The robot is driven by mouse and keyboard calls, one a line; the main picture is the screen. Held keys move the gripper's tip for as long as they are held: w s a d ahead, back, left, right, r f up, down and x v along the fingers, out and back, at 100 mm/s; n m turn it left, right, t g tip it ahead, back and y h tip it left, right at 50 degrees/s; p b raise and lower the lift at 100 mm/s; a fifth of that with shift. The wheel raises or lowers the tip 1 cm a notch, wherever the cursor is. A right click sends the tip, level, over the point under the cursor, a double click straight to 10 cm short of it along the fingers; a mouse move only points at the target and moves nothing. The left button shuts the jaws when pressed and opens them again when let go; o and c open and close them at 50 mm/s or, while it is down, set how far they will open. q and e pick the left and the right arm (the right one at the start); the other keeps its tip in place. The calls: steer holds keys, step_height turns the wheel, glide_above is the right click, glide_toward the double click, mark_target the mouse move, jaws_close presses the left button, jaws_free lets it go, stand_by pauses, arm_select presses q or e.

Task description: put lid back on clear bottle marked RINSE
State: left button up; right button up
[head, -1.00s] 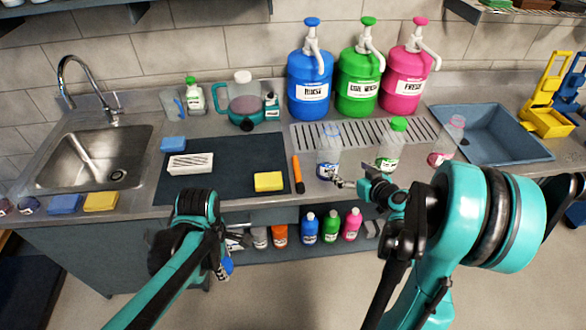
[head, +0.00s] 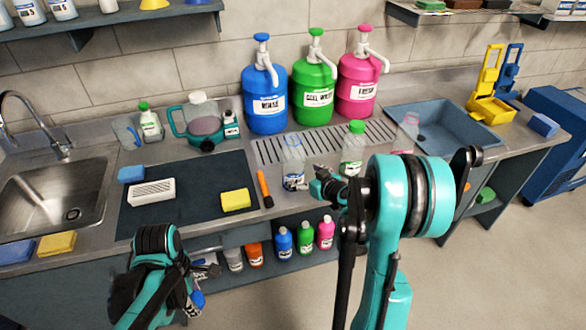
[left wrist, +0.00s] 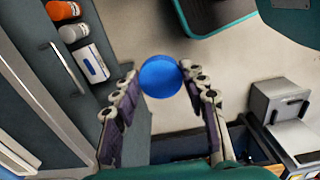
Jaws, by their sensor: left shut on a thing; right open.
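The clear bottle (head: 293,157) with a blue label and no lid stands upright at the counter front, right of the orange marker; its label is too small to read. A blue lid (left wrist: 160,76) sits between the fingertips of my left gripper (left wrist: 160,80), which is shut on it. In the head view my left gripper (head: 196,288) is low in front of the counter, left of and below the bottle, its fingers partly hidden by my wrist. My right gripper (head: 318,180) is open and empty, just right of the bottle; I cannot tell whether it touches.
A green-lidded clear bottle (head: 353,155) and a pink-marked one (head: 406,134) stand further right. Blue (head: 265,88), green (head: 314,88) and pink (head: 358,88) pump jugs stand behind. A yellow sponge (head: 235,200) and an orange marker (head: 264,188) lie left. A shelf below holds several small bottles.

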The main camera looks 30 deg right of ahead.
mark_target(293, 168)
steer(key=shift+w, duration=0.1)
arm_select(q)
steer(key=shift+f+b, duration=0.9)
steer(key=shift+f, duration=0.05)
arm_select(e)
steer(key=x, duration=0.5)
steer(key=shift+w+a+r, duration=0.25)
steer(key=shift+w, duration=0.05)
arm_select(q)
steer(key=shift+r, duration=0.1)
arm_select(e)
steer(key=shift+r, duration=0.1)
steer(key=c, duration=1.3)
